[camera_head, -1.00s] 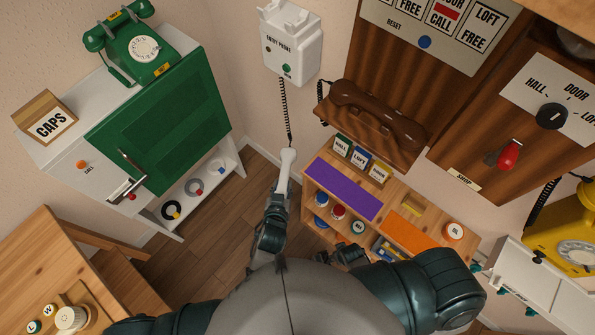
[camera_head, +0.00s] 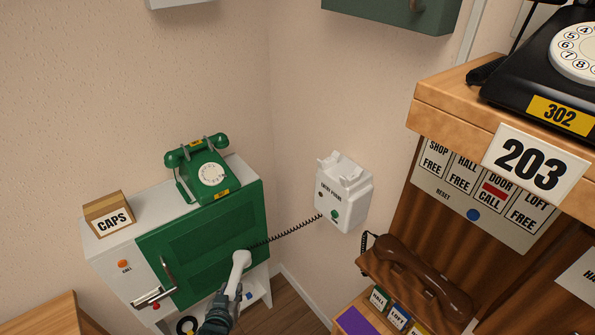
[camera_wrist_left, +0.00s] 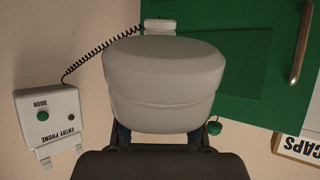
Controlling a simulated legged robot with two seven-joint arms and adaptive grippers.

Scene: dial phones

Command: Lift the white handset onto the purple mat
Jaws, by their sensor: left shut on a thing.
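The white handset (camera_head: 236,270) is held in my left gripper (camera_head: 222,308), in front of the green cabinet door in the head view. In the left wrist view the handset (camera_wrist_left: 165,80) fills the middle, with my left gripper (camera_wrist_left: 165,143) shut on it from below. A dark coiled cord runs from the handset to the white entry phone (camera_head: 343,192) on the wall, whose cradle is empty. The purple mat (camera_head: 356,321) shows only in part at the bottom edge of the head view, right of the handset. My right gripper is not in view.
The green cabinet (camera_head: 205,245) with a green dial phone (camera_head: 204,172) and a CAPS box (camera_head: 108,213) on top stands behind the gripper. A brown handset (camera_head: 425,280) lies on a wooden ledge at the right. Small HALL and LOFT cards (camera_head: 398,312) stand behind the mat.

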